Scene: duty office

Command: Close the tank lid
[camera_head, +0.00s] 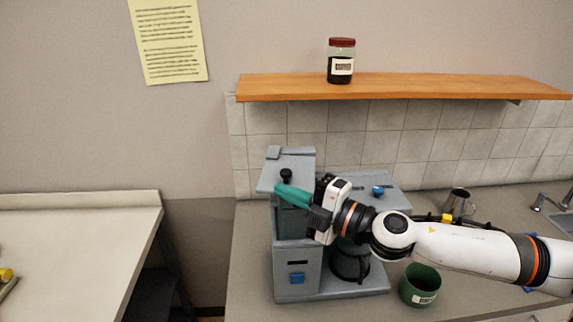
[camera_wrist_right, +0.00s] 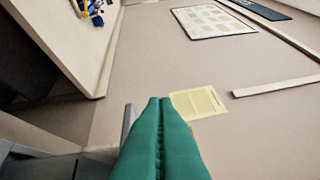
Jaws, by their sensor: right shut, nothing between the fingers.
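The grey coffee machine (camera_head: 296,262) stands on the counter. Its tall left column carries a flat grey top piece (camera_head: 297,160) with a black knob (camera_head: 286,175), which looks like the tank lid. I cannot tell for sure whether it lies flat or stands tilted. My right gripper (camera_head: 280,190) has teal fingers pressed together and empty, just below and in front of the knob. Contact with the column cannot be made out. In the right wrist view the shut fingers (camera_wrist_right: 160,140) fill the lower middle, with a narrow grey edge (camera_wrist_right: 128,122) beside them. My left gripper is not in view.
A glass carafe (camera_head: 350,262) sits in the machine under my right arm. A green pot (camera_head: 420,286) stands right of it, and a metal cup (camera_head: 458,200) stands behind the arm. A wooden shelf (camera_head: 400,87) with a jar (camera_head: 341,62) hangs above. A gap separates the left table (camera_head: 80,230).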

